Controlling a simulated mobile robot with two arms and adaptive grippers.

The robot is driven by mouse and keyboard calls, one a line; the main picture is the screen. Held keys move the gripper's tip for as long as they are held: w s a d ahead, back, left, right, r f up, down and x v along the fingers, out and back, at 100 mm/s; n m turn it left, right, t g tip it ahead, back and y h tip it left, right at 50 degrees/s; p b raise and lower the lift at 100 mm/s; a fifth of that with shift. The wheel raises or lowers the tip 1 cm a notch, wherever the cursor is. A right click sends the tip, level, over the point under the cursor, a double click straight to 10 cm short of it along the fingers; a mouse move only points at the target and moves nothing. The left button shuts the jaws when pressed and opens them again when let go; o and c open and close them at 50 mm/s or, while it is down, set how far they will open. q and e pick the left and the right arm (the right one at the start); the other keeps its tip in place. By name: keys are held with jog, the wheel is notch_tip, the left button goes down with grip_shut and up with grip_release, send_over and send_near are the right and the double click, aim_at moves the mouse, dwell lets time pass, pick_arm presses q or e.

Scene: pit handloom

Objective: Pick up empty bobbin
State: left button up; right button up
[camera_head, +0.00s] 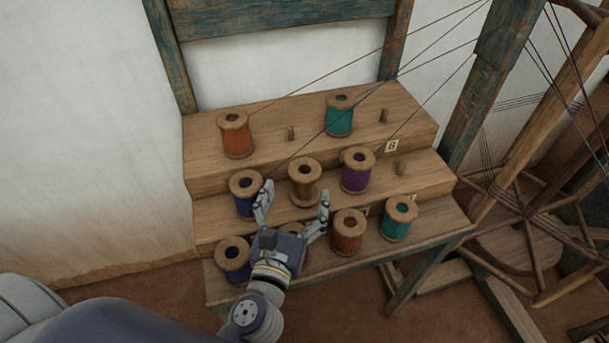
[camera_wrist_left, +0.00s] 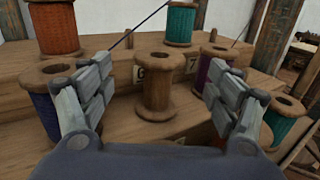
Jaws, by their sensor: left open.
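The empty bobbin (camera_head: 304,182) is bare brown wood with no thread. It stands upright on the middle step of the wooden rack (camera_head: 270,110), between a blue bobbin (camera_head: 243,199) and a purple bobbin (camera_head: 357,170). It also shows in the left wrist view (camera_wrist_left: 157,85), centred beyond the fingers. My left gripper (camera_head: 292,206) is open and empty, in front of the empty bobbin, with its fingers spread to either side and not visibly touching it. In the left wrist view the gripper (camera_wrist_left: 150,100) shows both fingers apart. My right gripper is not in view.
An orange bobbin (camera_head: 236,134) and a teal bobbin (camera_head: 339,116) stand on the top step. Dark blue (camera_head: 233,262), rust (camera_head: 346,235) and teal (camera_head: 397,220) bobbins stand on the bottom step near my left gripper.

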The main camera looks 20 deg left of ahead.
aim_at(303, 176)
pick_arm(q)
jog(key=shift+w, duration=0.9)
jog(key=shift+w+a, duration=0.1)
jog(key=shift+w, duration=0.2)
jog(key=w+p, duration=0.1)
jog(key=w, duration=0.3)
jog(key=shift+w+a+p, duration=0.15)
jog(key=shift+w+p, duration=0.2)
jog(key=shift+w+f, duration=0.1)
jog(key=shift+w, duration=0.25)
jog(key=shift+s, duration=0.1)
jog(key=c, duration=0.9)
jog(key=shift+c, duration=1.4)
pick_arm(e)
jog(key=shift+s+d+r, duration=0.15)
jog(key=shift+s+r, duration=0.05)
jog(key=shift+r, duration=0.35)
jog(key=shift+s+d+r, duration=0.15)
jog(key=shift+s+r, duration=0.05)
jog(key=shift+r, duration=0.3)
